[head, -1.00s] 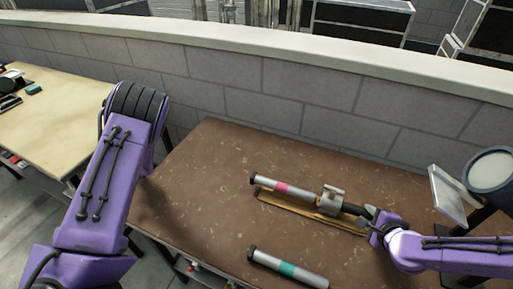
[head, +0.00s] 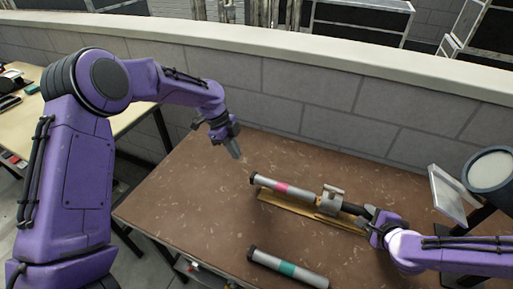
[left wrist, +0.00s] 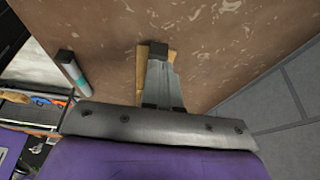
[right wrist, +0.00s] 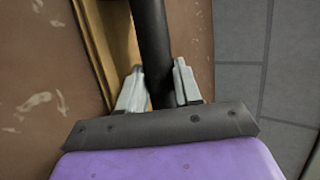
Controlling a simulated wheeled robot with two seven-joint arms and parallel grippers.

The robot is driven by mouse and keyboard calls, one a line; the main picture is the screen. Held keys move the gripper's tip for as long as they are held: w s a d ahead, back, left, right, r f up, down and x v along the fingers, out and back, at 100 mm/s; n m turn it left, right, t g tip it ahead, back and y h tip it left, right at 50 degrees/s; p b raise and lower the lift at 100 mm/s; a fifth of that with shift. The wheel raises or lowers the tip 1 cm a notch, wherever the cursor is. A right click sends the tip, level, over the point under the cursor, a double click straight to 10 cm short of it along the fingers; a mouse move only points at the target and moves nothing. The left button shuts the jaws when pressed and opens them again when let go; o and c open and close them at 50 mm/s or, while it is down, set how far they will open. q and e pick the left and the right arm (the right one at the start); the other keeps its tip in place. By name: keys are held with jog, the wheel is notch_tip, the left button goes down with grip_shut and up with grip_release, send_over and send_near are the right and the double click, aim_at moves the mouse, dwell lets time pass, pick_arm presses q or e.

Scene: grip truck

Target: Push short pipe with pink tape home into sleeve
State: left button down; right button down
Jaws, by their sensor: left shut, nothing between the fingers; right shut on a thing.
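The short pipe with pink tape (head: 270,184) lies at mid table in the head view, dark cap at its left end. Its right end meets the metal sleeve (head: 329,200), which has a clamp on top; how deep it sits I cannot tell. A black bar (head: 353,209) extends right from the sleeve. My right gripper (head: 368,214) is shut on this black bar, which also shows in the right wrist view (right wrist: 150,40). My left gripper (head: 236,155) is shut and empty, above the table, up and left of the pipe's capped end. In the left wrist view its fingers hide most of the pipe.
A wooden cradle (head: 268,200) lies under the pipe and sleeve. A second pipe with teal tape (head: 288,268) lies at the table's front. A block wall (head: 310,95) runs behind the brown table (head: 190,190). A lamp-like fixture (head: 490,170) stands at right.

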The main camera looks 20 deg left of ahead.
aim_at(263, 178)
pick_arm(q)
notch_tip(263, 178, down, 8)
jog(key=shift+f, duration=0.1)
pick_arm(e)
jog(key=shift+d+f, duration=0.1)
pick_arm(q)
jog(key=shift+d+f, duration=0.1)
jog(key=shift+d, duration=0.7)
jog(key=shift+d, duration=0.15)
dwell(1.4)
jog(key=shift+d, duration=3.8)
